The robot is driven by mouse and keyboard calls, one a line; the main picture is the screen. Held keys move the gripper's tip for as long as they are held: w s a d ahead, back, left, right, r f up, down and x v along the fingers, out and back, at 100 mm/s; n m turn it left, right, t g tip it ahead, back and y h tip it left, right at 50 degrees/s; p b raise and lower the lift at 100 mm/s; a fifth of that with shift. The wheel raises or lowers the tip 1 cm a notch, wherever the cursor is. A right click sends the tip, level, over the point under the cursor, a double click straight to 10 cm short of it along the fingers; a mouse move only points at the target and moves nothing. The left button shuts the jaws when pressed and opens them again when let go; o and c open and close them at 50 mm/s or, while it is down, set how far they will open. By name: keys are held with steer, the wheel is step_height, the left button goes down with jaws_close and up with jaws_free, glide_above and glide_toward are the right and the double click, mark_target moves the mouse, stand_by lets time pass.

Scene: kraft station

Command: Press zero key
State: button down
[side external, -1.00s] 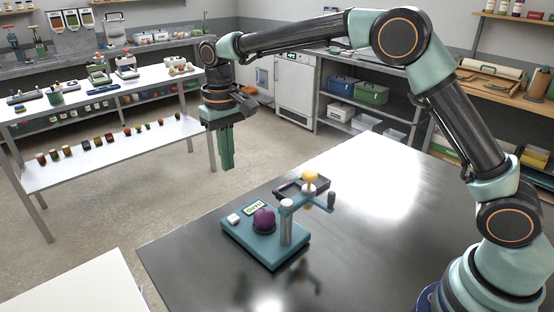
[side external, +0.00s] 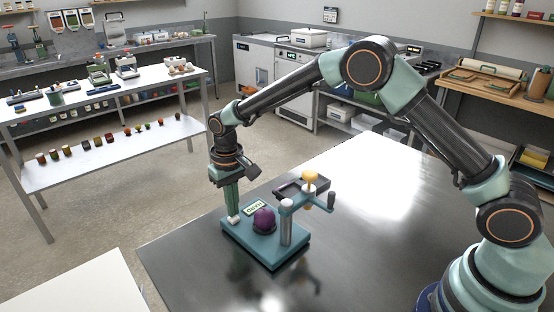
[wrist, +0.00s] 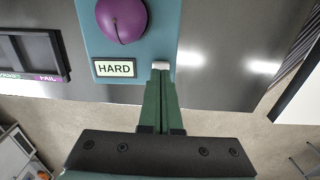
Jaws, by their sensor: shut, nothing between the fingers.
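A teal tester (side external: 262,249) stands on the dark table; its body also shows in the wrist view (wrist: 120,60). A small white key (side external: 233,220) sits at its left corner; I can read no mark on it. It also shows in the wrist view (wrist: 160,65), beside a display reading "HARD" (wrist: 115,68). A purple ball (side external: 264,219) sits on the tester next to the display. My gripper (side external: 232,212) is shut and empty, pointing down, its tips right at the white key. They partly hide it; I cannot tell whether they touch it. The shut fingers (wrist: 160,78) show in the wrist view.
A dark tray (wrist: 62,52) with "PASS" and "FAIL" labels lies behind. The table's right side is clear.

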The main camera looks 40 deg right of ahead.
steer(key=shift+f, duration=0.4)
steer(key=shift+f, duration=0.1)
steer(key=shift+f, duration=0.95)
steer(key=shift+s, duration=0.1)
step_height(320, 180, up, 15)
steer(key=shift+w, duration=0.35)
steer(key=shift+r, duration=0.1)
